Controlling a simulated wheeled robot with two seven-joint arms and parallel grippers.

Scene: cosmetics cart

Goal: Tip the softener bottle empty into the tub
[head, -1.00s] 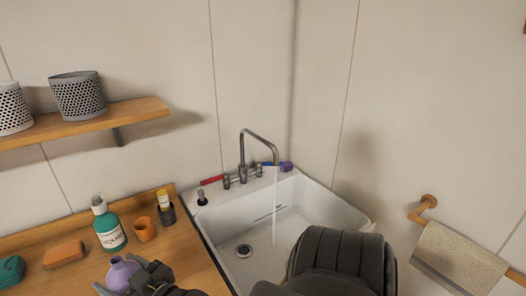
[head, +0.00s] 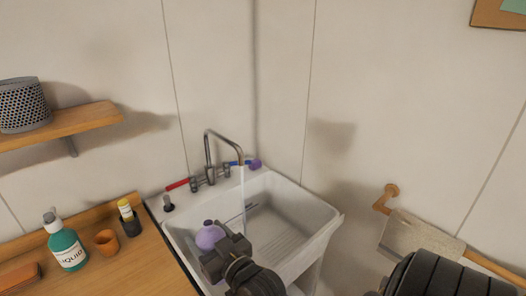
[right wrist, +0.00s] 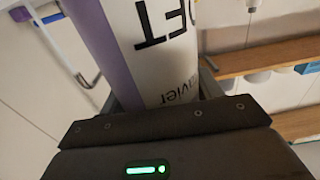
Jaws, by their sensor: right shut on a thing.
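The softener bottle (head: 209,237) is purple, with its rounded top showing in the head view. My right gripper (head: 226,252) is shut on it and holds it over the left part of the white tub (head: 325,222), the sink basin. In the right wrist view, the bottle's purple and white body (right wrist: 150,45) with dark label letters lies between the jaws. The bottle's top points up in the head view; I cannot tell its exact tilt. The gripper hides its lower part. My left gripper is not in view.
A tap (head: 212,160) runs a thin stream into the tub, close right of the bottle. The wooden counter (head: 150,270) holds a green liquid bottle (head: 67,246), an orange cup (head: 106,241) and a dark holder (head: 130,226). A towel (head: 418,240) hangs at right.

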